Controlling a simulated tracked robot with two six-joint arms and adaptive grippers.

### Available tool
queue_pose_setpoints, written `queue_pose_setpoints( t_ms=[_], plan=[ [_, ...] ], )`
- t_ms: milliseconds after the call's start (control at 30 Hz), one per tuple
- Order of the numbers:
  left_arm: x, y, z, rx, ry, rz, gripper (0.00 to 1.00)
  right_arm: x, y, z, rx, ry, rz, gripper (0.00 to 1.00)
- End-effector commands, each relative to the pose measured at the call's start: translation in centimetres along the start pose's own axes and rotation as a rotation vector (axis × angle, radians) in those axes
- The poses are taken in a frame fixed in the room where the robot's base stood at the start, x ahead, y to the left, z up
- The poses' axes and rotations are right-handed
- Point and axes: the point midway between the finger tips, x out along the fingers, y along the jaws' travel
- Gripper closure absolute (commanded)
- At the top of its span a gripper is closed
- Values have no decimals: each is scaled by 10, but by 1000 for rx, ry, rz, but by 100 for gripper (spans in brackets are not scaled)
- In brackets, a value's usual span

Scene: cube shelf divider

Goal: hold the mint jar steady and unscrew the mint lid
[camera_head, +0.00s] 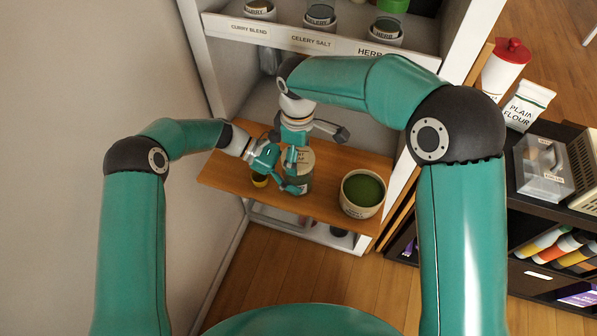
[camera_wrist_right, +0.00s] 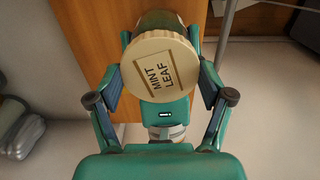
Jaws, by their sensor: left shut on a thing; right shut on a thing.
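The mint jar (camera_head: 304,180) stands on the wooden board, partly hidden by my grippers. Its round pale lid (camera_wrist_right: 158,66), lettered "MINT LEAF", fills the middle of the right wrist view, with the dark green jar body (camera_wrist_right: 156,19) beyond it. The lid sits on the jar; I cannot tell how tight it is. My left gripper (camera_head: 284,177) comes from the left, low, shut on the jar body. My right gripper (camera_head: 298,150) comes from above, shut on the lid, its two fingers on either side of it in the right wrist view (camera_wrist_right: 160,38).
A wide pale pot (camera_head: 351,207) with a green top stands right of the jar on the wooden board (camera_head: 325,207). Labelled jars stand on the upper shelf (camera_head: 285,38). A dark rack is at the right.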

Motion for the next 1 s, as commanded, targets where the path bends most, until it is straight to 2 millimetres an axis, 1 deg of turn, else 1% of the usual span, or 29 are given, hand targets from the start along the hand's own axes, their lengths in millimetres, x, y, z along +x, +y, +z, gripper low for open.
queue_pose_setpoints(
  t_ms=[167, 600, 933, 967, 1000],
  plan=[
    [0, 0, 0, 0, -1, 0, 60, -5, 0, 0, 0, 1, 1, 71],
    [0, 0, 0, 0, 0, 0, 60, -38, 0, 0, -1, 1, 2, 71],
    [0, 0, 0, 0, 0, 0, 60, -41, 0, 0, -1, -1, 0, 71],
    [0, 0, 0, 0, 0, 0, 15, -41, 0, 0, -1, -1, 0, 71],
    [0, 0, 0, 0, 0, 0, 9, -41, 0, 0, -1, 0, 0, 71]
  ],
)
